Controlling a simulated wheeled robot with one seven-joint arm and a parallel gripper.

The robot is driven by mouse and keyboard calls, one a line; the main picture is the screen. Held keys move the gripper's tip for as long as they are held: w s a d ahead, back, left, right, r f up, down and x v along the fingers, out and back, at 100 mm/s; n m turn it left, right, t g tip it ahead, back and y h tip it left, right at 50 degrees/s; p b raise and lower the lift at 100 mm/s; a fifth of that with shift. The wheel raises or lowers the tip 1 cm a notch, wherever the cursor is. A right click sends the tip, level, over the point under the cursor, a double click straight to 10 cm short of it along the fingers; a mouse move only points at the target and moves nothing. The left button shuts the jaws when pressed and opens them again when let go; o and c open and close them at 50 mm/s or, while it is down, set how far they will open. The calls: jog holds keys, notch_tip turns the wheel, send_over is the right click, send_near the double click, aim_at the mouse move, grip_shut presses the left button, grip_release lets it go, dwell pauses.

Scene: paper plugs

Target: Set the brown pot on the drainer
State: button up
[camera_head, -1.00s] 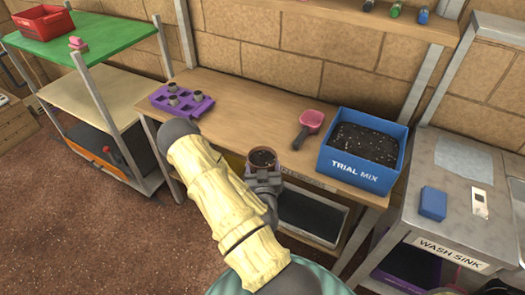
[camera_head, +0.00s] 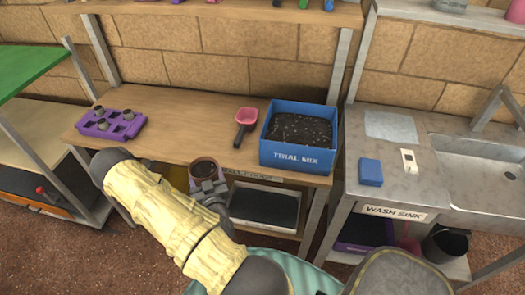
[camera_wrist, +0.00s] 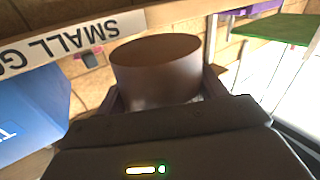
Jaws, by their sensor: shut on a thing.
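The brown pot (camera_head: 204,168) is upright in my gripper (camera_head: 208,185), in front of the bench's front edge. The wrist view shows the pot (camera_wrist: 157,78) between the two fingers, its wide rim facing up. My gripper is shut on it. On the right, the metal counter of the wash sink (camera_head: 393,190) has a flat pale grey panel (camera_head: 390,126) beside the basin (camera_head: 485,160). This panel may be the drainer; I cannot tell for sure. My gripper is well to the left of it.
A blue sponge-like block (camera_head: 370,172) and a small white device (camera_head: 409,161) lie on the counter.

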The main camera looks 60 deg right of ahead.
jog(key=w+a+f+n+t+y, duration=0.1)
jog(key=w+a+f+n+y, duration=0.2)
jog(key=w+a, duration=0.5)
jog(key=w+a+f+n+t+y, duration=0.2)
jog(key=w+a+f+n+y, duration=0.2)
jog(key=a, duration=1.1)
jog(key=w+f+y, duration=0.2)
jog(key=w+y, duration=0.1)
jog(key=w, duration=0.1)
jog(key=shift+y, duration=0.3)
jog(key=shift+f, duration=0.1)
